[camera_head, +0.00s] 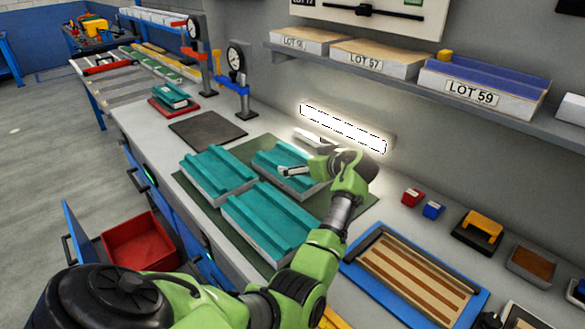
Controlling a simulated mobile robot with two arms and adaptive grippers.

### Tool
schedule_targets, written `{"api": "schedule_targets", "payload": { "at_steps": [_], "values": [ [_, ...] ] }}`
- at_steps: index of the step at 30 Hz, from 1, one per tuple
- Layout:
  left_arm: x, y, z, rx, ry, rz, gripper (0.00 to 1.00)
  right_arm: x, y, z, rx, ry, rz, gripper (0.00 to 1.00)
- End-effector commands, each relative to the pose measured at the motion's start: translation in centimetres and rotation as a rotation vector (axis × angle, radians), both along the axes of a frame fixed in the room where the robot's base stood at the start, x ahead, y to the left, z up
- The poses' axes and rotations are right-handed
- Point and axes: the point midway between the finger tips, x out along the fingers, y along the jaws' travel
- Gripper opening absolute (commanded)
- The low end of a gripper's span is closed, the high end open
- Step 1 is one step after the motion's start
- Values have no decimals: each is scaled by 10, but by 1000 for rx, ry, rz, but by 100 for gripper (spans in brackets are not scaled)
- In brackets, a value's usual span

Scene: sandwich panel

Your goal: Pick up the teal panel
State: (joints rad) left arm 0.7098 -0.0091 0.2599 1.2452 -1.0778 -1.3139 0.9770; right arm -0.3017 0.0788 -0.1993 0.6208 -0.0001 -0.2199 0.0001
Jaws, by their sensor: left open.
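Three teal-topped panels with pale sides and raised ribs lie on a dark green mat (200,200) on the bench: a left one (217,170), a front one (268,218) and a back right one (272,159). My left gripper (303,156) is open at the back right panel's right end. One finger shows over the panel's top and the other lies farther back toward the wall. Whether the fingers touch the panel I cannot tell. The gripper and wrist hide part of that panel. My right gripper is not in view.
A smaller teal piece (172,94) sits on a red tray farther back. Two dial gauges on stands (237,75) rise behind the mat. A lit lamp (342,128) and shelf (300,57) are close behind my gripper. A blue-framed striped board (415,277) lies right.

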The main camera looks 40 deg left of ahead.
Motion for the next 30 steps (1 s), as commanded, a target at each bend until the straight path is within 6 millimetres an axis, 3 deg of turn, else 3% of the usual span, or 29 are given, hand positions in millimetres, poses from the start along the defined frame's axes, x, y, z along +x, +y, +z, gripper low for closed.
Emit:
{"api": "schedule_targets", "payload": {
  "at_steps": [13, 23, 24, 30],
  "values": [
    [14, 40, -21, 1, 1, 1, 100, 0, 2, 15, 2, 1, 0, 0],
    [16, 47, -27, 0, -1, 0, 100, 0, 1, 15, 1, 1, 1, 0],
    [16, 47, -27, 0, 0, 0, 97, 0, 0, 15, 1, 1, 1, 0],
    [16, 47, -27, 0, 0, 0, 50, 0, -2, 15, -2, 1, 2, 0]
  ]
}}
